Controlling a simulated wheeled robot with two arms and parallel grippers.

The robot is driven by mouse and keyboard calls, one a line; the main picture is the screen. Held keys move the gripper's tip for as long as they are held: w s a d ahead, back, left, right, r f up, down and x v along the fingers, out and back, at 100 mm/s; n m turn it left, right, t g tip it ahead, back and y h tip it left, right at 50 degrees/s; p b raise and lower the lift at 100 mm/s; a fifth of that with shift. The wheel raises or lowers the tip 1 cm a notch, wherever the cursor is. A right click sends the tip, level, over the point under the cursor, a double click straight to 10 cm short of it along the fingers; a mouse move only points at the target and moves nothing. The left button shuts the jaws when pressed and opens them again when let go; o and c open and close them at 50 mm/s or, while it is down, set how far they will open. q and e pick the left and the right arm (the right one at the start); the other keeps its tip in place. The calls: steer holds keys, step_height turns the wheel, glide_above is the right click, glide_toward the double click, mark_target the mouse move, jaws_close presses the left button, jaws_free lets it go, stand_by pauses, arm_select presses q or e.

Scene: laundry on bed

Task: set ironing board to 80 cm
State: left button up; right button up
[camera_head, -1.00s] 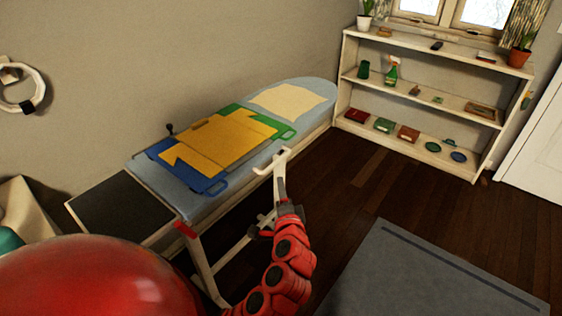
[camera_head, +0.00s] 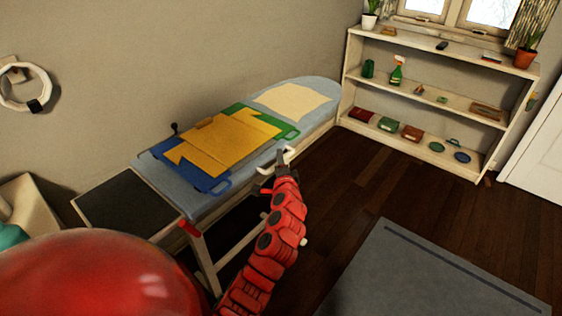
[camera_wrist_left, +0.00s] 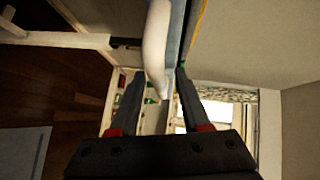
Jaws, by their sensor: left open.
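The ironing board (camera_head: 204,206) stands along the wall with a blue-grey cover. A white curved handle (camera_head: 289,158) sticks out from its near long side. My left gripper (camera_head: 270,174) is open beside this handle, just below the board's edge. In the left wrist view, the open fingers (camera_wrist_left: 158,78) point towards a white curved bar (camera_wrist_left: 156,45), which reaches down between them. I cannot tell whether they touch it. The board's white legs (camera_head: 205,262) are partly hidden by my arm. My right gripper is out of view.
A yellow, blue and green folding panel (camera_head: 225,140) and a cream cloth (camera_head: 290,102) lie on the board. A dark rest (camera_head: 125,205) extends at its near end. A white shelf (camera_head: 435,98) stands beyond. A grey rug (camera_head: 420,275) covers open floor at right.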

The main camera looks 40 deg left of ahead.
arm_select(q)
jaws_close()
stand_by(1.4)
